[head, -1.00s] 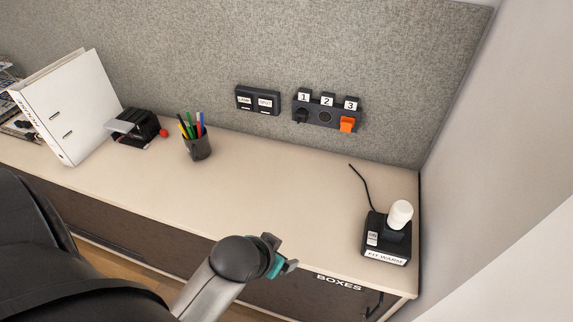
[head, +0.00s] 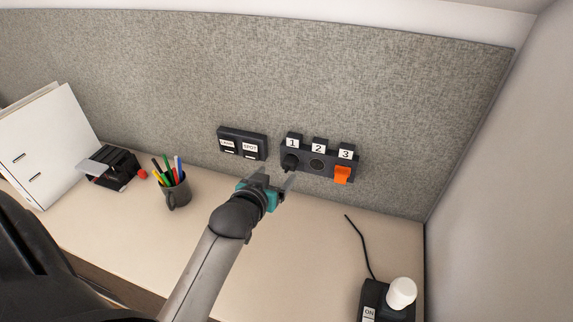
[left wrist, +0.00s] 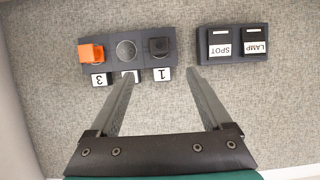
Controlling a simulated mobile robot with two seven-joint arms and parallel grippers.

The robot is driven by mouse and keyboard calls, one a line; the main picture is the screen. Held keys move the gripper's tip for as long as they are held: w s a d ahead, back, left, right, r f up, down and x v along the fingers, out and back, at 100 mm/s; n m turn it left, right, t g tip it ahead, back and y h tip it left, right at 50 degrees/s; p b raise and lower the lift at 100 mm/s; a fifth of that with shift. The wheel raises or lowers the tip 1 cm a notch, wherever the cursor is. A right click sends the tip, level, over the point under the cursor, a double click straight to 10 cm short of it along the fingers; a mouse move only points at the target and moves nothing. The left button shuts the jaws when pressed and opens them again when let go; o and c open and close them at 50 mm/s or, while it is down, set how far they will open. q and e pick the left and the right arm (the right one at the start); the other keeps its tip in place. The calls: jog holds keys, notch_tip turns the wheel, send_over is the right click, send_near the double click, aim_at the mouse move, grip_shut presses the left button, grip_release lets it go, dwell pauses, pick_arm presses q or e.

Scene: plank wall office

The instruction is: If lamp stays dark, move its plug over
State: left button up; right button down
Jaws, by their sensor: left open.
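A dark socket strip (head: 305,168) on the grey partition has sockets labelled 1, 2 and 3. A black plug (head: 291,162) sits in socket 1 and also shows in the left wrist view (left wrist: 159,47). Socket 2 (head: 317,164) is empty. An orange plug (head: 342,175) sits in socket 3. The lamp (head: 401,293), with a white top on a black base marked ON, stands at the lower right and looks unlit. A black cord runs from its base. My left gripper (head: 274,181) is open and empty, just below and in front of socket 1. My right gripper is not in view.
A switch panel (head: 242,145) with LAMP and SPOT switches is left of the strip; it is also in the left wrist view (left wrist: 236,43). A pen cup (head: 176,190), a black device (head: 112,170) and a white binder (head: 45,140) stand at left. The desk's middle right is clear.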

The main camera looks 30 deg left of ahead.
aim_at(289, 162)
pick_arm(q)
jog(key=b+x, duration=0.2)
jog(key=x, duration=0.7)
jog(key=shift+w+f, duration=0.15)
jog(key=shift+w, duration=0.1)
jog(key=shift+w+a+f, duration=0.2)
jog(key=shift+w+f, duration=0.05)
jog(key=shift+w, duration=0.4)
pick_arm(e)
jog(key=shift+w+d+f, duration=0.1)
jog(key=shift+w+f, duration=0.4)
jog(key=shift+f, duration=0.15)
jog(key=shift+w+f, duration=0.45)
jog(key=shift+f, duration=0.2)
pick_arm(q)
jog(key=shift+c, duration=0.4)
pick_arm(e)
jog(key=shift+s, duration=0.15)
pick_arm(q)
grip_shut()
jog(key=c, duration=0.6)
grip_release()
grip_shut()
jog(key=shift+s, duration=0.1)
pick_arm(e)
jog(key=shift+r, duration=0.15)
